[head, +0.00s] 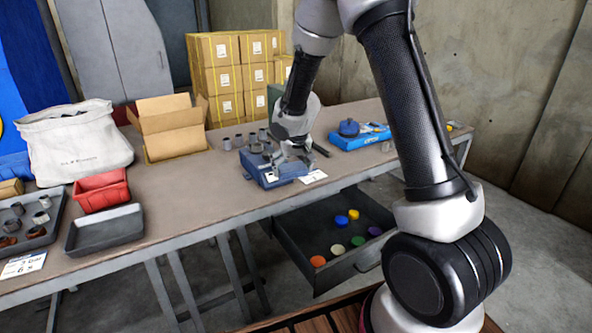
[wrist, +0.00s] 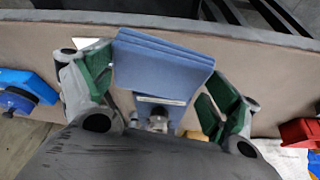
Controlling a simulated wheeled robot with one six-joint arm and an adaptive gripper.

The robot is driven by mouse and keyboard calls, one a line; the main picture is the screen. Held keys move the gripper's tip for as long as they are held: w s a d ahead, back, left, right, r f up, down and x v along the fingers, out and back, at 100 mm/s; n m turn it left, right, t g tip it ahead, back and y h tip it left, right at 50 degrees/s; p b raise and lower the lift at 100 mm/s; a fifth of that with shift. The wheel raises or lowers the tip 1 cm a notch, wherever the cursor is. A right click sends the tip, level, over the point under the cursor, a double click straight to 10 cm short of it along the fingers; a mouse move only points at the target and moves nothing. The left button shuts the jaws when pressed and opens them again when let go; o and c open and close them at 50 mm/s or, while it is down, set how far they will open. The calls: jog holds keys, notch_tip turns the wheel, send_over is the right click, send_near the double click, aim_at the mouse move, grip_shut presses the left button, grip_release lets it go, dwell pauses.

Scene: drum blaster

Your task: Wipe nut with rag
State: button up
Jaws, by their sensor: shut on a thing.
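My gripper (head: 291,158) is low over the table, its green-padded fingers on either side of a folded blue cloth, which I take as the rag (wrist: 160,62). In the wrist view, my gripper (wrist: 158,95) is shut on it. The rag (head: 288,170) also shows under the fingers in the head view. A small grey metal piece (wrist: 157,122) shows below the rag; I cannot tell whether it is a nut. Several grey nut-like pieces (head: 239,140) stand on the table behind my gripper. A dark tray (head: 66,212) at the left holds several grey and rusty nut-like pieces.
A red bin (head: 101,190), an empty grey tray (head: 104,230), a white sack (head: 75,145) and an open carton (head: 170,122) stand on the left. A blue round item (head: 349,127) sits on a blue box at right. An open drawer (head: 335,260) with coloured caps juts out below.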

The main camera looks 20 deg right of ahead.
jog(key=w+a+r+n+y, duration=0.1)
jog(key=w+a+r+n, duration=0.2)
jog(key=w, duration=0.8)
notch_tip(320, 180, up, 2)
jog(key=shift+w+a+r, duration=0.25)
jog(key=shift+w+a, duration=0.05)
jog(key=shift+a, duration=0.95)
